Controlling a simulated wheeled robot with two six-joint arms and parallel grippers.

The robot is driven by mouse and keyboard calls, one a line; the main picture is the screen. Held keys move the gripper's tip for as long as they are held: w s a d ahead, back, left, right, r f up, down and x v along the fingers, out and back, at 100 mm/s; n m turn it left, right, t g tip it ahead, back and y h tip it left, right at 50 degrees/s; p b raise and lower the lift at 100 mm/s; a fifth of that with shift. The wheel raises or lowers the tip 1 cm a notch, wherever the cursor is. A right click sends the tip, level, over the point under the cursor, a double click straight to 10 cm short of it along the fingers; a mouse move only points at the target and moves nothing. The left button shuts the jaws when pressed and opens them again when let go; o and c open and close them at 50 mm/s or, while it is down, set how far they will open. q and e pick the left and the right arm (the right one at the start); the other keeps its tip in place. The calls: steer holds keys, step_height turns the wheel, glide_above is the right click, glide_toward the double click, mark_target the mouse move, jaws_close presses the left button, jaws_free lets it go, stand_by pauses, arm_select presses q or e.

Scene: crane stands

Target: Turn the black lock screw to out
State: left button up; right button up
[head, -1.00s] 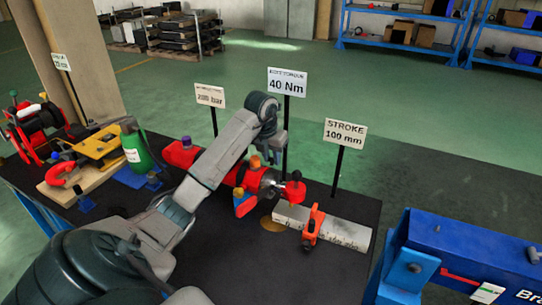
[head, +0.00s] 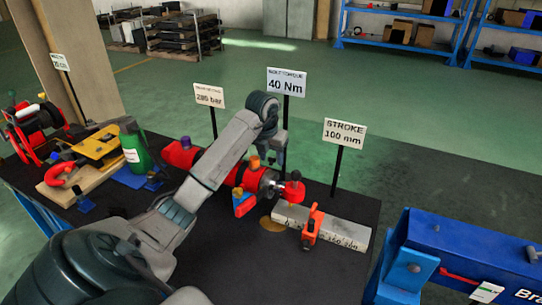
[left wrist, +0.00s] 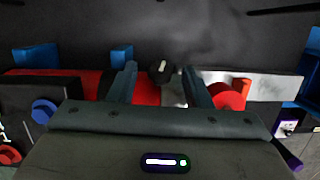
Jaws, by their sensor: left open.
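A black round knob with a pale mark, apparently the black lock screw (left wrist: 161,70), shows in the left wrist view between the fingertips of my left gripper (left wrist: 160,82). The fingers are apart, with a gap on each side of the knob. The knob sits by a red body (left wrist: 146,92). In the head view my left gripper (head: 279,152) points down over the right end of the red cylinder (head: 184,156). The black knob cannot be made out there. My right gripper is not in view.
A red knob (head: 293,191) is at the cylinder's right end. An orange slider (head: 311,228) sits on a pale ruler bar (head: 345,233). Several signs on posts, including the STROKE sign (head: 345,133), stand behind. The front of the black table (head: 255,270) is clear.

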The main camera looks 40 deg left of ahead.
mark_target(270, 160)
arm_select(q)
steer(key=v, duration=0.3)
steer(key=shift+r+b, duration=0.15)
steer(key=shift+b, duration=0.15)
steer(key=p+v, duration=0.6)
steer(key=v, duration=0.1)
steer(key=shift+r+p, duration=0.3)
steer(key=shift+p, duration=0.1)
steer(key=shift+s+d, duration=0.1)
steer(key=shift+f, duration=0.1)
